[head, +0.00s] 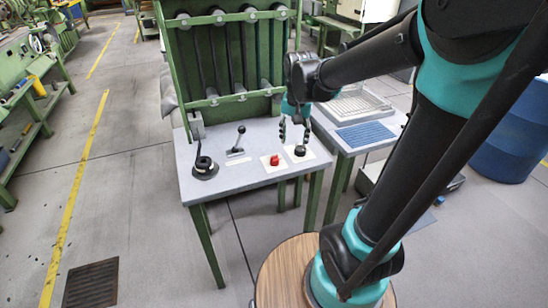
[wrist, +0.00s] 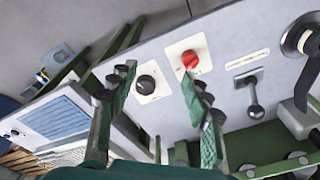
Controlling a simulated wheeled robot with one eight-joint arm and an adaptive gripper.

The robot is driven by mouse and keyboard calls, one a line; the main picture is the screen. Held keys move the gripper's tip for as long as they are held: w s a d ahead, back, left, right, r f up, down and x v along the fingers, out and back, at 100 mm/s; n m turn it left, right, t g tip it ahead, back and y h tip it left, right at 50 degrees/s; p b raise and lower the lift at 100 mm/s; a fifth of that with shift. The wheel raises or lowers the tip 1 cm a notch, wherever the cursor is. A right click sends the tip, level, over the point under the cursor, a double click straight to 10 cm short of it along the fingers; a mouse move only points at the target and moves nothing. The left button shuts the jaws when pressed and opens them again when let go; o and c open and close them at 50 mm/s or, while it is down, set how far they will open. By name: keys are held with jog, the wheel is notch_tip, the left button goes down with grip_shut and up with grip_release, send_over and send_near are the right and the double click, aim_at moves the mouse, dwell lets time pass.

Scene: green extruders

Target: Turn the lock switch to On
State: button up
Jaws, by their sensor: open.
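A round black knob (head: 300,150) on a white square plate sits at the right end of the grey panel table (head: 235,178). It looks like the lock switch, but no On mark is readable. It also shows in the wrist view (wrist: 146,84). A red knob (head: 274,160) on its own white plate is just left of it, and also shows in the wrist view (wrist: 190,59). My gripper (head: 295,132) points down above the black knob, fingers spread. In the wrist view my gripper (wrist: 160,83) is open and empty, the black knob appearing between its fingers.
A black ball-topped lever (head: 238,140) and a black round-based handle (head: 205,167) stand farther left on the panel. A green rack (head: 225,50) rises behind. A side table with a blue grille (head: 365,134) is at right, with a blue barrel (head: 505,140) beyond.

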notch_tip(320, 180, up, 5)
jog(key=m+g, duration=0.1)
jog(key=m, duration=0.1)
send_over(274, 157)
jog(key=shift+h, duration=0.3)
jog(key=f, duration=1.6)
jog(key=shift+w+f, duration=0.2)
jog(key=shift+f, duration=0.15)
jog(key=shift+g, duration=0.3)
grip_shut()
